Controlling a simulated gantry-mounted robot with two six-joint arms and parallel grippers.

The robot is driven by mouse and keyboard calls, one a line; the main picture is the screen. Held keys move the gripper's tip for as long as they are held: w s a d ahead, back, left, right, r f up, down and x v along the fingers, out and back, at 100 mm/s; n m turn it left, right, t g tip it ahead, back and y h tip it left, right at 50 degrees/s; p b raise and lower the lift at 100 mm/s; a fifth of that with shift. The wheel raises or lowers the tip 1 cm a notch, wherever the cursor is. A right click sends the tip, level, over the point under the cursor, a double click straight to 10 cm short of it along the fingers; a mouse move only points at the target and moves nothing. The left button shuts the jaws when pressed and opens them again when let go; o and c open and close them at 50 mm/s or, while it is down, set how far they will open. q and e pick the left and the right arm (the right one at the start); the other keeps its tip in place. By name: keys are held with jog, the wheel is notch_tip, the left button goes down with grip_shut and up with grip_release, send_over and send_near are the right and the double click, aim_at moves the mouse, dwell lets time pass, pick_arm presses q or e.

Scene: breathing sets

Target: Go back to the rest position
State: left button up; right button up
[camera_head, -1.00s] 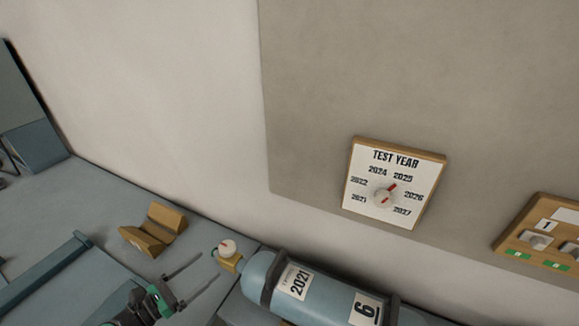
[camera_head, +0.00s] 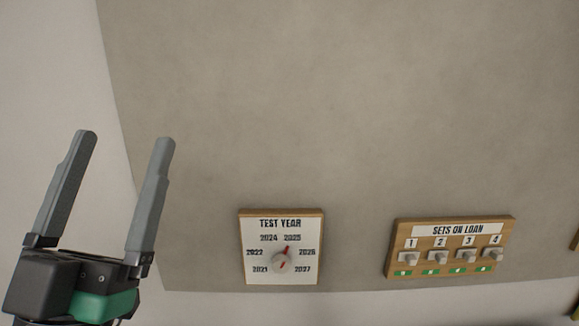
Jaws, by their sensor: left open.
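My left gripper (camera_head: 125,142) is at the lower left, close to the camera. Its two grey fingers point up and stand wide apart, with nothing between them. It is open and empty in front of the pale wall. My right gripper is out of view.
A "TEST YEAR" dial board (camera_head: 250,277) hangs on the grey wall panel (camera_head: 340,110), its red pointer toward 2025. To its right is a "SETS ON LOAN" board (camera_head: 448,245) with numbered switches and green marks. The wall above both is bare.

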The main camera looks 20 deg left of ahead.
pick_arm(q)
jog(key=d+r+m+h, duration=0.2)
jog(key=d+h, duration=0.4)
jog(key=h, duration=0.1)
notch_tip(320, 180, up, 30)
jog(key=p, duration=3)
jog(key=shift+s+d+f+h, duration=0.2)
jog(key=shift+d+f+h, duration=0.05)
jog(key=shift+d+h, duration=0.15)
jog(key=shift+f+y, duration=0.1)
jog(key=shift+y, duration=0.2)
